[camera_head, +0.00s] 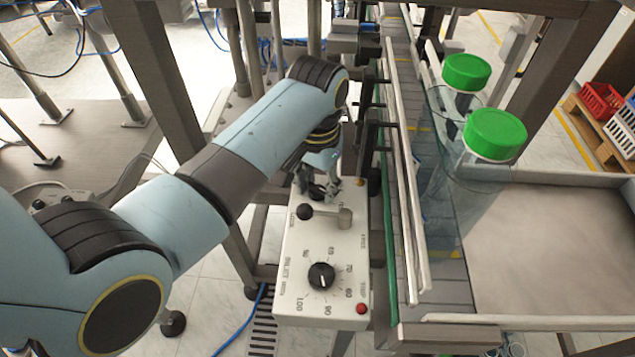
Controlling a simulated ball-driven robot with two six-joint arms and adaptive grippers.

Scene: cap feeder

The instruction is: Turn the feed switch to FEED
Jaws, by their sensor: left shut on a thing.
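The feed switch is a lever with a black ball knob (305,212) and a grey hub (345,217) on the white control panel (308,239). Its knob points to the left of the hub. My left gripper (322,194) reaches down over the panel's far part, right at the lever, and is shut on it. The exact contact is small and partly hidden by the fingers. The panel's lettering around the lever is too small to read surely. My right gripper is out of view.
A black dial (321,276) with numbers and a red button (361,309) lie nearer on the panel. A conveyor (440,275) with rails runs along its right side. Green caps (495,134) top clear containers beyond. An empty grey tray (560,250) lies at right.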

